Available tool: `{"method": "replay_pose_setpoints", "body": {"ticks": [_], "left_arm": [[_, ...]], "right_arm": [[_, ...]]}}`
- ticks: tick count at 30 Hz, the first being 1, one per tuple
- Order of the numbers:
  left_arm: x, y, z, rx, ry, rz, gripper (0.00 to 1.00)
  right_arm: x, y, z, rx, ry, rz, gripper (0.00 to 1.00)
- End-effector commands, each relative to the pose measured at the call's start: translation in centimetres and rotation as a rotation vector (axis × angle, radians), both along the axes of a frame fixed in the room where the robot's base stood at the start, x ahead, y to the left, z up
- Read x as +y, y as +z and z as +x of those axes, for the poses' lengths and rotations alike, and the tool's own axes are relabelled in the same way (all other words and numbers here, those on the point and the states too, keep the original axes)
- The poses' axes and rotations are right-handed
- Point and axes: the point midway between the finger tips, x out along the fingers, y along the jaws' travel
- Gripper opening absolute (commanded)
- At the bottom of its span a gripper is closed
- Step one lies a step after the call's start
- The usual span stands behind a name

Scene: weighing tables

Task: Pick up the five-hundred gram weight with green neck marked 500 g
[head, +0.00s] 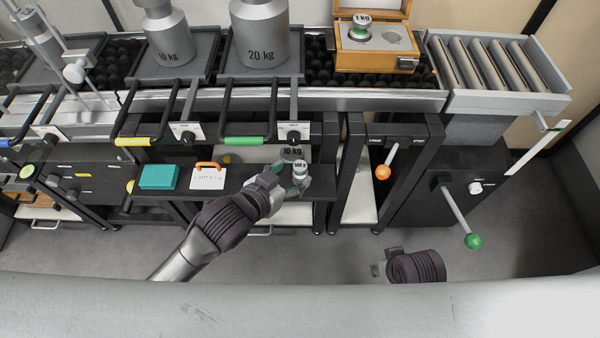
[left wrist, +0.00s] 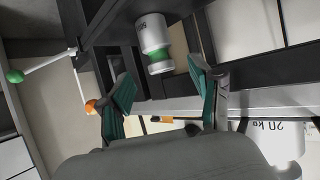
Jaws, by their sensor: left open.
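The 500 g weight (head: 300,171) is a small pale cylinder with a green neck, standing on a dark shelf (head: 235,181). In the left wrist view the weight (left wrist: 152,38) appears upside down, its green neck toward the fingers. My left gripper (head: 291,182) is at the weight in the head view, just left of and in front of it. In the left wrist view its teal finger pads (left wrist: 164,92) are spread, with the weight ahead, beyond and between the tips; no grip shows. My right arm's dark end (head: 415,266) is low at right; its fingers are not clear.
A teal box (head: 159,177) and a white card with an orange clip (head: 208,177) lie left on the shelf. Handles (head: 246,141) overhang the shelf. A wooden box (head: 376,54) sits above. An orange-knobbed lever (head: 383,172) stands right.

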Motion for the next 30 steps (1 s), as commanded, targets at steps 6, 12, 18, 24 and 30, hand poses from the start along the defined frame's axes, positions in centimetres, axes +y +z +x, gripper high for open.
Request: {"method": "replay_pose_setpoints", "body": {"ticks": [6,12,18,24,30], "left_arm": [[-1.4,-1.2,2.3,-0.002,0.0,0.0,0.64],[-2.3,-2.0,3.5,-0.001,0.0,0.0,0.64],[-2.3,-2.0,3.5,0.0,0.0,0.001,0.64],[-2.3,-2.0,3.5,0.0,0.0,0.001,0.41],[-2.3,-2.0,3.5,0.0,0.0,0.001,0.08]], "right_arm": [[-0.1,3.2,-0.2,-0.021,-0.002,0.001,0.4],[-0.2,5.2,-0.5,-0.029,-0.003,0.001,0.4],[-0.2,5.4,-0.6,-0.029,-0.004,0.001,0.4],[-0.2,5.4,-0.6,-0.029,-0.004,0.001,0.4],[-0.2,5.4,-0.5,-0.03,-0.004,0.001,0.4]]}}
